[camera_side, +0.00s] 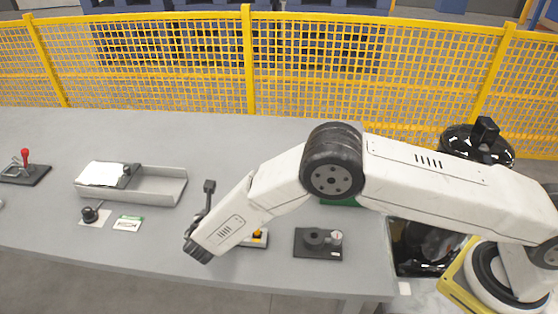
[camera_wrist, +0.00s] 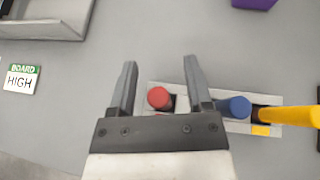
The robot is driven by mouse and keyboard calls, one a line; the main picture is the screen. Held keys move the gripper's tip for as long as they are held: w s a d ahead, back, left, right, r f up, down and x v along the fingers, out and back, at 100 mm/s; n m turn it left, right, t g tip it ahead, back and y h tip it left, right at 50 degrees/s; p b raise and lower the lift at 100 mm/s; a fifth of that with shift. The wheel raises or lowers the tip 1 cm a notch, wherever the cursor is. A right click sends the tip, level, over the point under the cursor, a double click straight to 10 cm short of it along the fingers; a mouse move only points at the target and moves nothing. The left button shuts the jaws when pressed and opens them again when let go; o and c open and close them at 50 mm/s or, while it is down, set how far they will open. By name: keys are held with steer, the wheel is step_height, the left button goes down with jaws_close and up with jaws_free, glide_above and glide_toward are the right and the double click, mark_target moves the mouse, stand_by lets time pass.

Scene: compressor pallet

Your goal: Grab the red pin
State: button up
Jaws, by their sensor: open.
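The red pin (camera_wrist: 158,97) stands in a light grey holder (camera_wrist: 155,86) in the wrist view, seen from above. My gripper (camera_wrist: 160,75) is open, with one dark finger on each side of the red pin in the picture. I cannot tell how far above the pin the fingers are. A blue pin (camera_wrist: 234,107) and a yellow pin (camera_wrist: 292,116) stand in the same row to the right, the blue one just outside the right finger. In the side view my arm hides the red pin, and the fingers are hidden too.
A grey tray (camera_side: 165,188) lies to the left on the table (camera_side: 60,215). A card marked BOARD HIGH (camera_wrist: 20,78) lies left of the holder. A dark block with a round knob (camera_side: 317,243) sits to the right. A yellow mesh fence (camera_side: 180,60) stands behind.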

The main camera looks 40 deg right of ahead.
steer(key=shift+c, duration=0.3)
jaws_close()
steer(key=shift+r, duration=0.15)
steer(key=shift+r, duration=1.5)
steer(key=s+d+r, duration=0.5)
steer(key=s+r, duration=0.4)
steer(key=s, duration=0.4)
steer(key=shift+r, duration=0.4)
